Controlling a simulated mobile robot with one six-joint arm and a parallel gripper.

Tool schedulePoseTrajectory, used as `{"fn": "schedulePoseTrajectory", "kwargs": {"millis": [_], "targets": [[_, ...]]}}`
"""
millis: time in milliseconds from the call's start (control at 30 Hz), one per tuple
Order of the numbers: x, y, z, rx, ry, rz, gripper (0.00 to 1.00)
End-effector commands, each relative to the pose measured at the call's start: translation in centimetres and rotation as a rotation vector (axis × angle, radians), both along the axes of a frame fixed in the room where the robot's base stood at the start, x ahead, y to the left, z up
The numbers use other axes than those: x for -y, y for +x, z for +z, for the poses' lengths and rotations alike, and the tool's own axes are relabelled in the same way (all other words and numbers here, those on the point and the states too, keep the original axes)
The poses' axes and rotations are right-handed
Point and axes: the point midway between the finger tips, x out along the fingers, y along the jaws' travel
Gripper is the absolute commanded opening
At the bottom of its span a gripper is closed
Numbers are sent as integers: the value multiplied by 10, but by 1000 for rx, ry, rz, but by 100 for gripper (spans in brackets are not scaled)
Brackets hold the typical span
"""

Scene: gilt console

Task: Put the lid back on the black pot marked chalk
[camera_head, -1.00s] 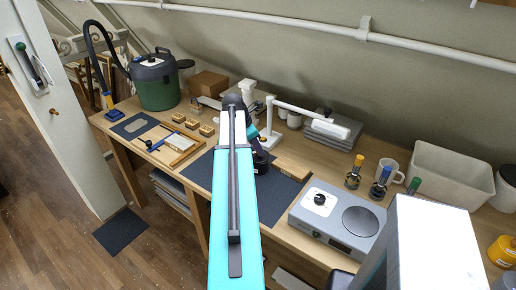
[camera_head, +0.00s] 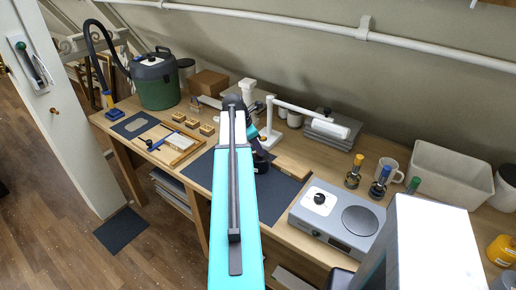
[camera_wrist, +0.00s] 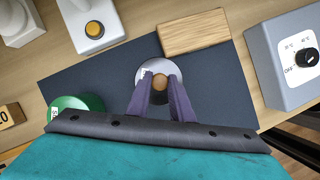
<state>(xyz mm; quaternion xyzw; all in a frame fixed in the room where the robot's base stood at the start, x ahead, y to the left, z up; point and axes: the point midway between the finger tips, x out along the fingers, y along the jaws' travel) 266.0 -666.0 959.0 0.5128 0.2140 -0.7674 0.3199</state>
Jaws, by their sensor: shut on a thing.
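In the wrist view my gripper (camera_wrist: 160,78) has its two purple fingers closed on a brown round knob (camera_wrist: 160,84). Around the knob is a pale grey round top (camera_wrist: 152,66) with a small white label at its left edge. The label's writing is too small to read. I cannot tell whether this grey top is a loose lid or sits on a pot. A green round vessel (camera_wrist: 80,103) with a white label stands to the left, partly behind my wrist. I cannot make out a black pot marked chalk. In the head view my arm hides most of this area.
A dark mat (camera_head: 202,170) lies under the work area. A wooden block (camera_wrist: 194,33) is just beyond the grey top. A white lamp (camera_head: 311,115) stands behind. A grey hotplate unit (camera_head: 328,222) is to the right.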

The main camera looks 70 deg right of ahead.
Motion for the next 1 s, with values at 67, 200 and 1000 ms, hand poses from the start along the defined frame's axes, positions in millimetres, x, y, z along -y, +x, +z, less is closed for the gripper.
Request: {"fn": "schedulePoseTrajectory", "kwargs": {"millis": [67, 200, 1000], "targets": [[0, 0, 1, 0, 0, 0, 0], [0, 0, 1, 0, 0, 0, 0], [0, 0, 0, 0, 0, 0, 42]]}}
